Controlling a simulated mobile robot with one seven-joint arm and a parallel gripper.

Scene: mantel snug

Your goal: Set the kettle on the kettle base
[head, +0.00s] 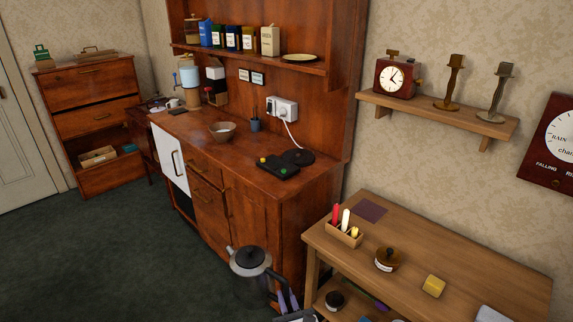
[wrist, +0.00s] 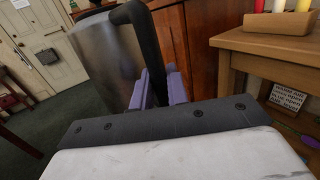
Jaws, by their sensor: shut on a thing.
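The kettle (head: 246,278), a grey metal body with a black lid and handle, hangs in front of the wooden cabinet at the bottom of the head view. It also shows in the wrist view (wrist: 107,58), where it looks upright or nearly so. My gripper (head: 286,299), with purple fingers, is shut on the kettle's black handle; the fingers also show in the wrist view (wrist: 164,90). The kettle base seems to be the flat black disc (head: 298,157) on the cabinet top, below the wall socket. It is empty and well apart from the kettle.
A black tray with coloured pieces (head: 278,168) lies just in front of the disc. A bowl (head: 222,131) and a dark cup (head: 255,125) stand farther left. A white cord (head: 291,136) hangs from the socket (head: 282,108). A wooden table (head: 440,258) stands close on the right.

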